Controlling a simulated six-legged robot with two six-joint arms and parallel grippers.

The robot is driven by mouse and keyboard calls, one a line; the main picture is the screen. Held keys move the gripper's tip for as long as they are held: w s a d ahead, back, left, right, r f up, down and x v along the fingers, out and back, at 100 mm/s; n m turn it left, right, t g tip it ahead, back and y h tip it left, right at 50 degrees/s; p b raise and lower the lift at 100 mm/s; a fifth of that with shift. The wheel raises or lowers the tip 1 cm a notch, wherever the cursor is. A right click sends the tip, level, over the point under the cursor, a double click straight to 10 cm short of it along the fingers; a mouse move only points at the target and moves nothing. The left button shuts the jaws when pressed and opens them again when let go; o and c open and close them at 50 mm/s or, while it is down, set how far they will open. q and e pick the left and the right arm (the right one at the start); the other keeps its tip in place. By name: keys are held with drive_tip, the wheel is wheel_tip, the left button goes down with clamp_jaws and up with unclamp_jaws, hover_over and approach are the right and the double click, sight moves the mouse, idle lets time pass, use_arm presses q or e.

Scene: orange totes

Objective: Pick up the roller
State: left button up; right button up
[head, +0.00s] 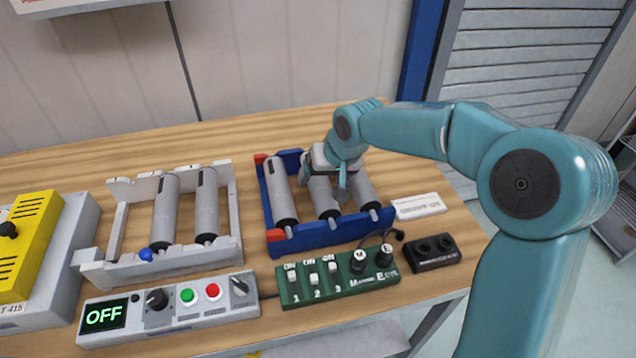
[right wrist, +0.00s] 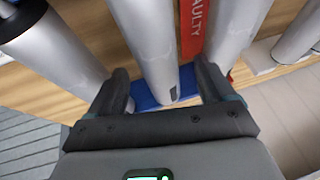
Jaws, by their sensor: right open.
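Three grey rollers lie side by side in a blue rack (head: 318,238) with red corner pieces in the head view. They are a left roller (head: 284,190), a middle roller (head: 324,200) and a right roller (head: 364,194), partly behind my gripper. My right gripper (head: 323,178) is over the middle roller and hides its upper part. In the right wrist view my open right gripper (right wrist: 164,78) has one finger on each side of the middle roller (right wrist: 152,45). I cannot tell whether the fingers touch it. My left gripper is out of view.
A white rack (head: 165,265) holding two more rollers stands to the left. In front are a control box (head: 170,318) reading OFF and a green switch box (head: 335,287). A yellow device (head: 30,245) is far left.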

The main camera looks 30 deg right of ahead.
sight(322, 180)
drive_tip(key=x, duration=0.2)
drive_tip(key=shift+d+f, duration=0.15)
drive_tip(key=shift+f, duration=0.2)
drive_tip(key=shift+w+f, duration=0.25)
drive_tip(key=shift+f, duration=0.1)
drive_tip(key=shift+s, duration=0.1)
drive_tip(key=c, duration=1.4)
wheel_tip(322, 180, up, 20)
drive_tip(key=p, duration=0.2)
